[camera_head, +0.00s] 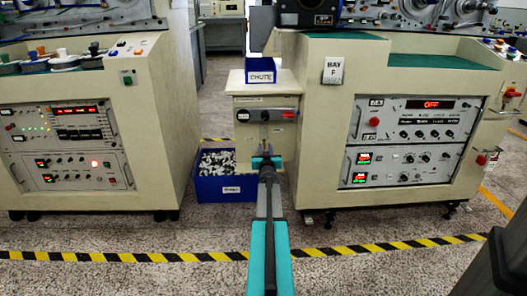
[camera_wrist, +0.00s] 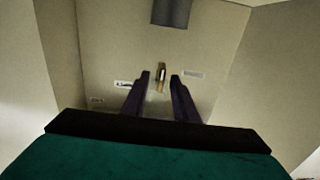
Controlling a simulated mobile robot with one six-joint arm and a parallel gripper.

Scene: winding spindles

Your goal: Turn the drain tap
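The drain tap (camera_wrist: 161,76) is a small brass-coloured upright piece on a cream panel in the wrist view. My gripper (camera_wrist: 160,78) is open, with its two dark fingers apart on either side of the tap in that view. I cannot tell whether the fingertips reach past it or stop just short; no contact shows. In the head view my gripper (camera_head: 265,158) is at the front of the narrow cream cabinet (camera_head: 247,143), low on its face. My arm and gripper largely hide the tap there.
A blue bin (camera_head: 226,188) of small pale pieces stands on the floor left of my gripper. A blue chute box (camera_head: 261,76) tops the cabinet. Large machine cabinets stand left (camera_head: 150,150) and right (camera_head: 320,130). Striped floor tape (camera_head: 150,257) crosses in front.

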